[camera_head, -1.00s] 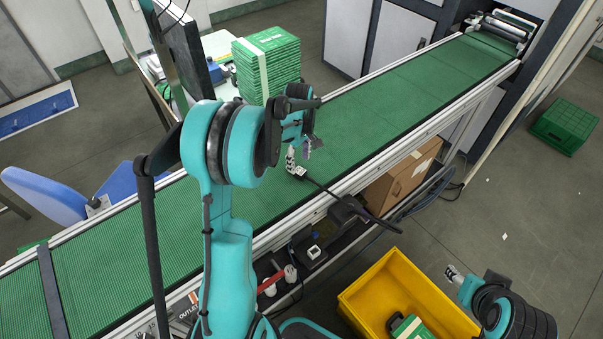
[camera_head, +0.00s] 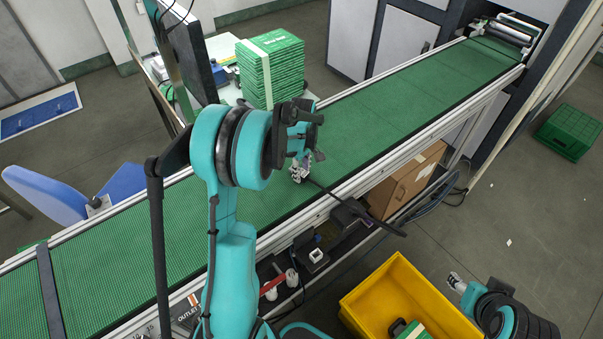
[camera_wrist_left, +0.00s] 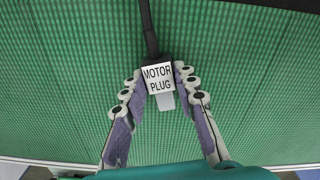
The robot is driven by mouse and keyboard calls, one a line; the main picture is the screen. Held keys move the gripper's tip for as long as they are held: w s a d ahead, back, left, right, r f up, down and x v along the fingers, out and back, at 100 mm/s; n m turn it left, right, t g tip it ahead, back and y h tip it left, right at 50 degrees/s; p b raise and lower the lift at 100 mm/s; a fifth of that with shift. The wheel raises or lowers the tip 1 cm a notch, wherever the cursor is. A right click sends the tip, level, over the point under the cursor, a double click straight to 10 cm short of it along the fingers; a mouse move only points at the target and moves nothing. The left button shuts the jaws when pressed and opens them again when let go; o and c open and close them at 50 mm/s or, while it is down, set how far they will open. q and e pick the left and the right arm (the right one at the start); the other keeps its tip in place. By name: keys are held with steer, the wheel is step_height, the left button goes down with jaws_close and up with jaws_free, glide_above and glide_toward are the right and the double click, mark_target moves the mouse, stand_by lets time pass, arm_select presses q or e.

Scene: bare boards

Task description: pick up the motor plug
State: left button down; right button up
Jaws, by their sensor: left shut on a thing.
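The motor plug (camera_wrist_left: 158,82) is a small white block lettered "MOTOR PLUG" with a black cable, seen in the left wrist view. My left gripper (camera_wrist_left: 160,85) is shut on it, with a finger on each side of the block. In the head view the left gripper (camera_head: 302,165) is over the green conveyor belt (camera_head: 380,110), near its front edge. The plug is mostly hidden there, and its black cable (camera_head: 350,208) runs out to the right over the belt's edge. My right gripper (camera_head: 456,282) is at the lower right, away from the plug; its finger opening is too small to judge.
A yellow crate (camera_head: 362,294) with green items stands at the lower right. A stack of green boards (camera_head: 272,72) stands behind the belt. A cardboard box (camera_head: 402,182) sits under the conveyor. A green crate (camera_head: 568,132) is on the floor at right. The belt's far stretch is clear.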

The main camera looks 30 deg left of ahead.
mark_target(302, 172)
arm_select(q)
steer(key=shift+r, duration=0.45)
steer(key=r, duration=0.1)
steer(key=r+p, duration=0.2)
steer(key=shift+d+r, duration=0.25)
steer(key=shift+r, duration=0.15)
steer(key=d+r+p, duration=0.2)
steer(key=d+r, duration=0.4)
steer(key=d, duration=0.5)
steer(key=shift+w+r, duration=0.15)
steer(key=shift+d, duration=0.1)
steer(key=a+f+b, duration=0.1)
steer(key=a+f, duration=0.1)
steer(key=a, duration=0.2)
steer(key=a+f, duration=0.2)
steer(key=a, duration=0.1)
steer(key=a+f+b, duration=0.1)
steer(key=a+f, duration=0.2)
steer(key=a, duration=0.1)
steer(key=shift+a+b, duration=0.3)
steer(key=shift+f+b, duration=0.65)
steer(key=shift+f, duration=1.25)
